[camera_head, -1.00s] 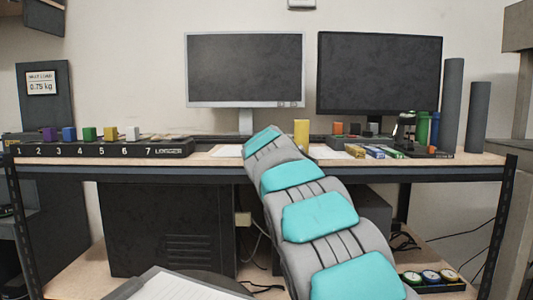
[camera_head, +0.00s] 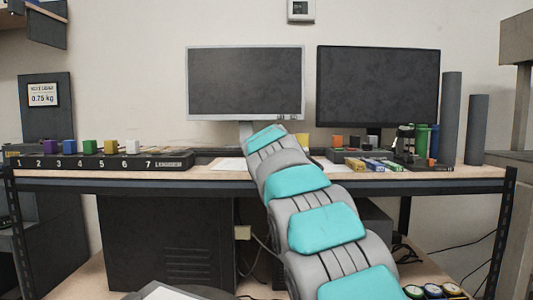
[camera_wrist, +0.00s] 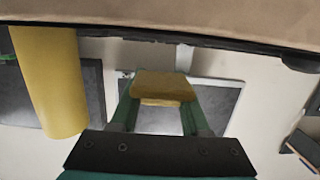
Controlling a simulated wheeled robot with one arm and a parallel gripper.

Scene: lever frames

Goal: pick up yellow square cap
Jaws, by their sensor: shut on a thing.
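In the wrist view, which is upside down, a yellow square cap (camera_wrist: 163,87) sits between the two green fingers of my gripper (camera_wrist: 165,98). My gripper is shut on it, and the cap appears clear of the table surface (camera_wrist: 190,18). In the head view my arm hides the gripper and the cap.
A yellow cylinder (camera_wrist: 50,85) stands close beside my gripper; its top also shows in the head view (camera_head: 302,140). Two monitors (camera_head: 245,82) (camera_head: 378,85) stand behind. A numbered rack (camera_head: 100,161) with coloured blocks is at left, and coloured boxes (camera_head: 375,164) lie at right.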

